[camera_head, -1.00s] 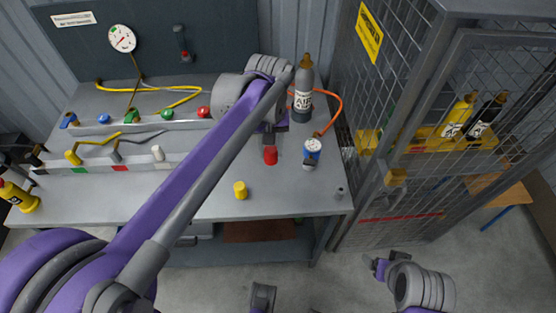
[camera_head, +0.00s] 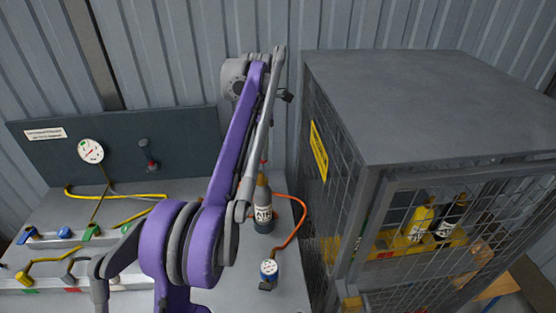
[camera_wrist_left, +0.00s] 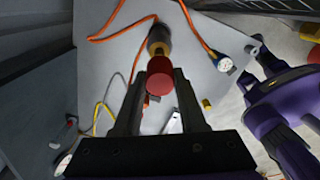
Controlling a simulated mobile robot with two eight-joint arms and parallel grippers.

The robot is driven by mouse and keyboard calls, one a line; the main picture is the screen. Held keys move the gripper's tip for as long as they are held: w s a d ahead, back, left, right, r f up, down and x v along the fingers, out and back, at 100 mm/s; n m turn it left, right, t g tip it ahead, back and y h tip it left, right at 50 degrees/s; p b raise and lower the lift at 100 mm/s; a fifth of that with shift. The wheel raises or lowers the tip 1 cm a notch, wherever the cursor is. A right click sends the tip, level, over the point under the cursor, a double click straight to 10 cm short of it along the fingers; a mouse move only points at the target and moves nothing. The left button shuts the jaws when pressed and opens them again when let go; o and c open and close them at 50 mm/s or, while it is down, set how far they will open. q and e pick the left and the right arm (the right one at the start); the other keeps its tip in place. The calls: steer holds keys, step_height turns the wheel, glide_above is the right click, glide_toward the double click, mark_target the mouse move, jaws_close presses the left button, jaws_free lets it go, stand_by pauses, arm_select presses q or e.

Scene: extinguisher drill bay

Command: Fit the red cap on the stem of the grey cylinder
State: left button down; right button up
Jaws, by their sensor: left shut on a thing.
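The grey cylinder (camera_head: 263,215) stands upright on the bench, with a white label and a brass stem on top. It also shows in the left wrist view (camera_wrist_left: 158,38), behind the red cap. My left gripper (camera_wrist_left: 158,88) is shut on the red cap (camera_wrist_left: 160,80), which it holds over the stem end of the cylinder. In the head view a small part of the red cap (camera_head: 264,158) shows just above the stem, and my arm hides the gripper. I cannot tell whether cap and stem touch. My right gripper is not in view.
A blue-and-white gauge (camera_head: 269,269) stands by the cylinder, with an orange hose (camera_head: 300,222) between them. A mesh cage (camera_head: 420,120) stands close on the right. A yellow cap (camera_wrist_left: 206,104) is on the bench. A back panel (camera_head: 115,155) stands behind.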

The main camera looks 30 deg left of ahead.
arm_select(q)
steer(key=shift+a+r, duration=0.1)
steer(key=shift+s+f+b, duration=0.15)
steer(key=shift+f+b, duration=0.3)
steer(key=shift+f, duration=0.25)
steer(key=shift+f+b, duration=0.85)
steer(key=shift+f, duration=0.4)
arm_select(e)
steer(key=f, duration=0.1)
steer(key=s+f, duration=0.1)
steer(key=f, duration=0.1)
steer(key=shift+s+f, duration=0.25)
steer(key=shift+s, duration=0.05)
arm_select(q)
steer(key=shift+f, duration=0.2)
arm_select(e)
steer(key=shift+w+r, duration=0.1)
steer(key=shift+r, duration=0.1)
arm_select(q)
steer(key=shift+f, duration=0.25)
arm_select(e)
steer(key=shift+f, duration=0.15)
